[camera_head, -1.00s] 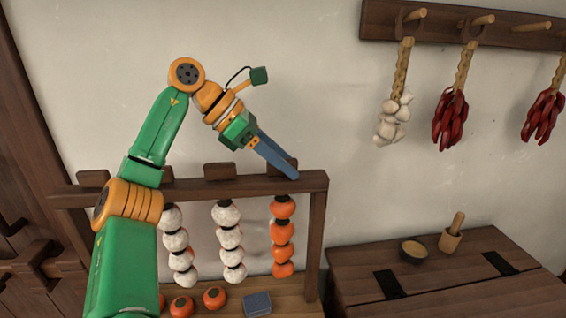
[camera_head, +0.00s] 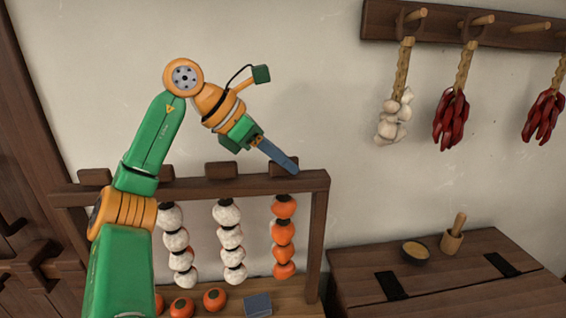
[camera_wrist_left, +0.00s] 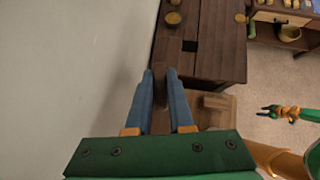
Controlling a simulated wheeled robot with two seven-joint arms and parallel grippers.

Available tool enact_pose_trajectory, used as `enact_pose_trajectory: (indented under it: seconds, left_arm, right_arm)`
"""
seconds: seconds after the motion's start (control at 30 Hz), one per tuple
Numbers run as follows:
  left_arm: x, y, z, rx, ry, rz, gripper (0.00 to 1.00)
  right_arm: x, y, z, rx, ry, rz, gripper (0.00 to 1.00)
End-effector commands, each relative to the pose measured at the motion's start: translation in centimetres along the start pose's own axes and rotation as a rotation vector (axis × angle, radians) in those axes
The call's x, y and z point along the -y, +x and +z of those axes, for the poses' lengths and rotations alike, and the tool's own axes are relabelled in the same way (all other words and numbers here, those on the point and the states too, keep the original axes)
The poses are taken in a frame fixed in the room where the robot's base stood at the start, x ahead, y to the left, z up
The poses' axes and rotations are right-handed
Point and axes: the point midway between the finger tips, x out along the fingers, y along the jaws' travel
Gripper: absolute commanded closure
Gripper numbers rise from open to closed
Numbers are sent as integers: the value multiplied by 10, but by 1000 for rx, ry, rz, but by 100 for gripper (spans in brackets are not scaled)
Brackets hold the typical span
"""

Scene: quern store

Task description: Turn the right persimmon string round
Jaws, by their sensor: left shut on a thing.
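The right persimmon string (camera_head: 283,236) hangs from the wooden rack rail (camera_head: 190,188), its orange side facing me. My left gripper (camera_head: 288,165) is at the rail's top, directly above that string, shut on the string's wooden peg. The fingers hide most of the peg; in the left wrist view a brown piece (camera_wrist_left: 160,94) shows between them. Two other strings, the middle one (camera_head: 230,240) and the left one (camera_head: 176,243), show whitish persimmons. My right gripper (camera_wrist_left: 268,111) shows small at the right of the left wrist view, its dark fingers apparently apart, away from the rack.
Wooden blocks stand on the rail, one above the middle string (camera_head: 221,170). Loose persimmons (camera_head: 214,299) and a blue-grey block (camera_head: 257,303) lie below. Garlic (camera_head: 393,118) and chillies hang above.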

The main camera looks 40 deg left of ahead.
Motion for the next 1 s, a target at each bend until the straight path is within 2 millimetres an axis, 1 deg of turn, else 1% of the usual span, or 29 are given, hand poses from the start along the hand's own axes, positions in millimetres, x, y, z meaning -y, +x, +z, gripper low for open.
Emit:
enact_pose_trajectory:
  seconds: [0.13,0.37,0.57,1.0]
  left_arm:
    - [0,0,1,5,-89,97,100]
    - [0,-1,2,6,-244,252,100]
    - [0,-2,3,7,-378,386,100]
    - [0,-4,4,9,-675,682,100]
  right_arm:
    - [0,4,0,0,0,1,50]
    - [-2,2,0,1,-1,3,50]
    - [-3,-5,0,1,-2,4,50]
    - [-3,-26,-2,1,-2,4,50]
